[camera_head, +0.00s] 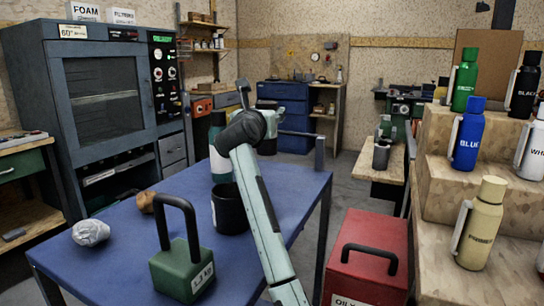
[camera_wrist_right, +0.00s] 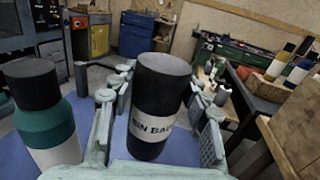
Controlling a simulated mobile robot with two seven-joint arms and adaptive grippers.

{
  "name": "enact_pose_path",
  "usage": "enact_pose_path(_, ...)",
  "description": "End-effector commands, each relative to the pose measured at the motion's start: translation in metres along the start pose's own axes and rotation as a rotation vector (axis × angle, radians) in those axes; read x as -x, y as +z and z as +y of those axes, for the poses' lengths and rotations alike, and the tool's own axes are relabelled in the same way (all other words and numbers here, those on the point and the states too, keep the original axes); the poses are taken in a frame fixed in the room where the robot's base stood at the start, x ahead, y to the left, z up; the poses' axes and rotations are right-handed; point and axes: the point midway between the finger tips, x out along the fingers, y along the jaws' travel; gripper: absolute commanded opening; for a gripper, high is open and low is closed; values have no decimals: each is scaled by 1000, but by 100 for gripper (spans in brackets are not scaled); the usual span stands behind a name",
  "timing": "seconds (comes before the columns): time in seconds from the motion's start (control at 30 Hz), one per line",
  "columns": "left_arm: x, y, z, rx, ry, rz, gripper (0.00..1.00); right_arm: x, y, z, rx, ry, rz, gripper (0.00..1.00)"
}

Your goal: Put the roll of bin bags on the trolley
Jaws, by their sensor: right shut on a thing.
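The roll of bin bags (camera_wrist_right: 157,100) is a black cylinder with a white "BIN BAGS" label. It stands roughly upright between the fingers of my right gripper (camera_wrist_right: 158,112), which is shut on it. In the head view my right gripper (camera_head: 262,122) is above the far part of a blue-topped table (camera_head: 130,240); the wrist largely hides the roll there. I cannot tell whether the roll touches the blue top. This top has upright posts at its far side and may be the trolley. My left gripper is not in view.
A teal-and-white bottle (camera_head: 219,165) stands close left of the gripper. A black container (camera_head: 230,210), green handled weight (camera_head: 182,270), foil ball (camera_head: 91,232) and brown lump (camera_head: 146,202) are nearer. A red box (camera_head: 365,245) and stepped bottle stand (camera_head: 440,200) are right.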

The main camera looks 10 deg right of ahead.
Motion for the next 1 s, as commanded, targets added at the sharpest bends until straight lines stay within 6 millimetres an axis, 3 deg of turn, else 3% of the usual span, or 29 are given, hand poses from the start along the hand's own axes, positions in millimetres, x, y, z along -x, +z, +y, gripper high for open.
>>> enact_pose_path(0.1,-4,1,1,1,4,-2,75,7,-15,-28,2,-2,-3,8)
enact_pose_path(0.3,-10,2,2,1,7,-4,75,16,-32,-55,2,0,-4,8)
enact_pose_path(0.43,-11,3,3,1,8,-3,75,18,-39,-60,2,2,-4,8)
enact_pose_path(0.7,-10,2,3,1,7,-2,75,17,-74,-60,2,1,-3,8)
enact_pose_path(1.0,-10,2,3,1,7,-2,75,17,-76,-60,0,2,-4,8)
